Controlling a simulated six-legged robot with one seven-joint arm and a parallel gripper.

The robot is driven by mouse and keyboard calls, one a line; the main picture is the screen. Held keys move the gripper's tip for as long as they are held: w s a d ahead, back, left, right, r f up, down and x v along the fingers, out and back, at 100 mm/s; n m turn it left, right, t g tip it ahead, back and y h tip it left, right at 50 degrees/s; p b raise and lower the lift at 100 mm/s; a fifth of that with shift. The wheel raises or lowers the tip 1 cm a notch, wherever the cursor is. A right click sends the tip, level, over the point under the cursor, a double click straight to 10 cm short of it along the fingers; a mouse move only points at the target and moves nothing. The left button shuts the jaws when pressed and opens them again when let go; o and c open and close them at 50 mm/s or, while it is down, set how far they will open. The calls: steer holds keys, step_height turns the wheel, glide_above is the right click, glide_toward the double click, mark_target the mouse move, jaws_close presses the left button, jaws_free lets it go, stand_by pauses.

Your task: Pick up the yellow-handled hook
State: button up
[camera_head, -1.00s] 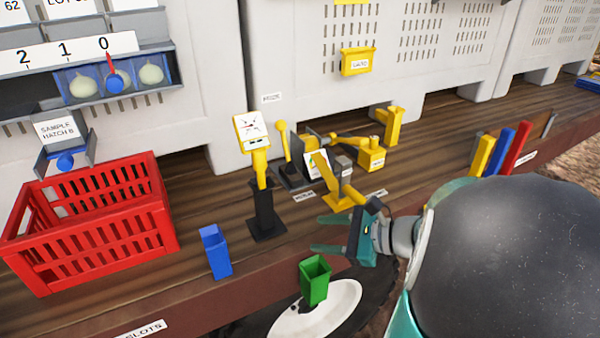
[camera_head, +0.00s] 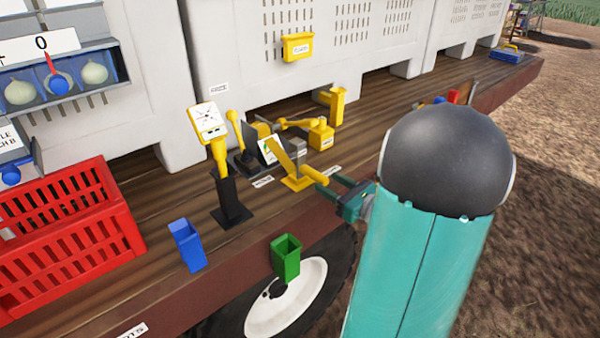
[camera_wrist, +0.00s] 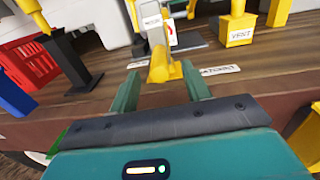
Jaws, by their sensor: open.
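A yellow cylindrical handle (camera_head: 315,174) sticks out from a yellow stand (camera_head: 297,184) near the deck's front edge. I take it for the handle of the hook; I cannot make out a hook end. My gripper (camera_head: 326,183) is open just in front of the handle's near end. In the wrist view the handle (camera_wrist: 159,71) points toward me, with its end lined up between my two green fingertips. The fingers are on either side of it, and I cannot tell whether either touches it.
A yellow box marked VENT (camera_wrist: 238,31) stands behind to the right. A black post with a yellow top (camera_head: 230,198), a blue bin (camera_head: 187,245), a green bin (camera_head: 286,258) and a red crate (camera_head: 70,250) are to the left. A yellow post (camera_head: 336,106) is farther back.

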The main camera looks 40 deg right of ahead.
mark_target(302, 167)
steer(key=w, duration=0.6)
steer(key=shift+a, duration=0.35)
jaws_close()
